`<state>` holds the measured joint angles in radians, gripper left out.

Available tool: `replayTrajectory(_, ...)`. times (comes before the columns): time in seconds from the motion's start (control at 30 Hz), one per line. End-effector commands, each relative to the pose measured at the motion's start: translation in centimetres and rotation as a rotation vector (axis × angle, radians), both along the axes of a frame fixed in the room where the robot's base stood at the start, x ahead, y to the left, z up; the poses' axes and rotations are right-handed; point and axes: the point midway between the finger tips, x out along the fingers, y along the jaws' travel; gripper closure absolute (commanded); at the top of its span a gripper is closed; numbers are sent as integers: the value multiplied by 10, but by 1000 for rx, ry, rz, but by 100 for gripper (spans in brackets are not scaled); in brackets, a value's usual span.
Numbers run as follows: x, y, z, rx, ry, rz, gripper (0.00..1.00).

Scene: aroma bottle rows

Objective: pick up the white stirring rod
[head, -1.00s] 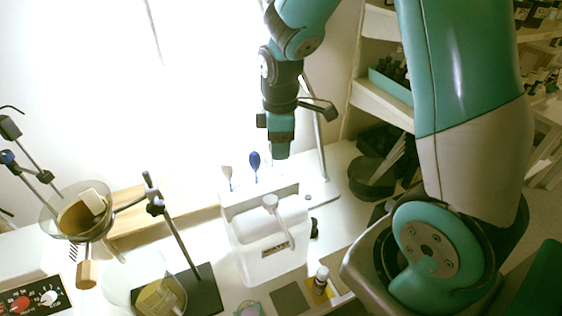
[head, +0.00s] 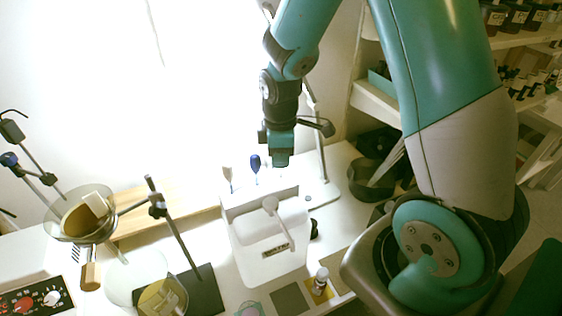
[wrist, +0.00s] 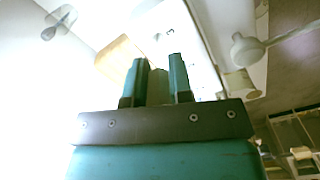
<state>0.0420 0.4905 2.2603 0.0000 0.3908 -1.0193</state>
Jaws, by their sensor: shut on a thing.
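My gripper (head: 281,162) hangs fingers down just above the back edge of a white holder (head: 240,250). In the wrist view its two green fingers (wrist: 158,80) are close together on a narrow pale piece (wrist: 158,90) between them, which fits the white stirring rod. In the head view the rod hardly shows against the bright wall, and its lower end cannot be made out. A blue-headed tool (head: 255,163) and a beige-headed tool (head: 227,175) stand upright in the holder to the left of my gripper.
A white spoon-like tool (head: 270,205) is at the holder's front. A stand with a clamp (head: 318,150) rises close right of my gripper. A dark round bin (head: 370,180) is further right. A bowl on a stand (head: 75,225) is at left.

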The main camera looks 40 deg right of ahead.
Motion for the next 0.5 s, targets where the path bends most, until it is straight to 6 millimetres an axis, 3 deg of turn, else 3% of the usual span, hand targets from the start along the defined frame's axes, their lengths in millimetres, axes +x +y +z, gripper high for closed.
replayTrajectory(0.27,1,0,19,-1,-4,0,97)
replayTrajectory(0.5,1,0,63,0,-9,0,97)
